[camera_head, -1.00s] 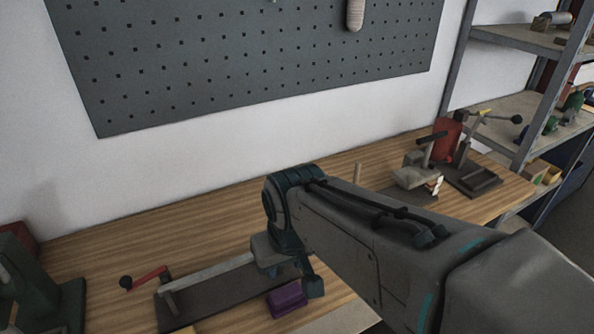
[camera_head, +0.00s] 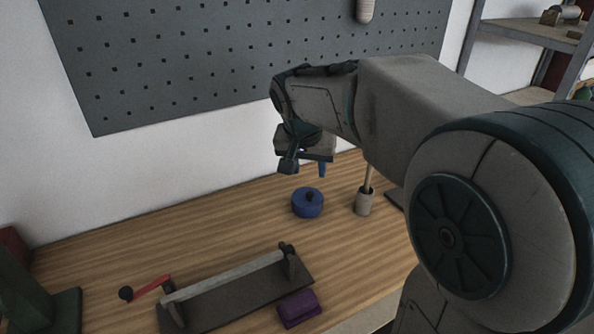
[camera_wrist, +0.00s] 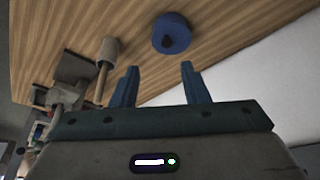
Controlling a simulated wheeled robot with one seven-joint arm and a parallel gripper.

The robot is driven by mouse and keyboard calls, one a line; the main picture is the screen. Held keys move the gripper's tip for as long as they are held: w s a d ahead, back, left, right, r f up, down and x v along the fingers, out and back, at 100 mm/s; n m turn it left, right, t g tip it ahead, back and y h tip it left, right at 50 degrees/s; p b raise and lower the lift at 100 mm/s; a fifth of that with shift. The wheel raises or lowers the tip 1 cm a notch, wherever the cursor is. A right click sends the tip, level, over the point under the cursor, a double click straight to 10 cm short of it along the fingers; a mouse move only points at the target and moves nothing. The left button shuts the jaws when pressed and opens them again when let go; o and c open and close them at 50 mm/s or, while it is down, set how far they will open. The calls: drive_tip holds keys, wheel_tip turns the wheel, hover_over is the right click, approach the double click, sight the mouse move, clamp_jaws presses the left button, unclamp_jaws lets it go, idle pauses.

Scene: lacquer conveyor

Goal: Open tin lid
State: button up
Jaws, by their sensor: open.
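The blue round tin (camera_head: 308,204) stands on the wooden workbench, its lid on, with a small dark knob (camera_head: 309,196) on top. The tin also shows in the wrist view (camera_wrist: 171,34), beyond my fingertips and a little right of the middle between them. My gripper (camera_head: 307,172) is above the bench, over and slightly behind the tin, clear of it. In the wrist view its two blue fingers (camera_wrist: 158,82) are spread apart with nothing between them.
A beige cup (camera_head: 364,203) with a stick stands right of the tin. A crank-and-roller device (camera_head: 225,283) and a purple block (camera_head: 299,308) lie in front. A green machine (camera_head: 30,300) is at the left. A grey pegboard (camera_head: 250,60) hangs behind. The bench left of the tin is clear.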

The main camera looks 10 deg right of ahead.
sight(310, 193)
drive_tip(key=shift+m, duration=0.3)
drive_tip(key=x, duration=0.4)
drive_tip(key=w+x, duration=0.1)
drive_tip(key=x, duration=0.9)
drive_tip(key=shift+w+a+r, duration=0.15)
drive_tip(key=shift+w+a, duration=0.05)
drive_tip(key=shift+w, duration=0.25)
clamp_jaws()
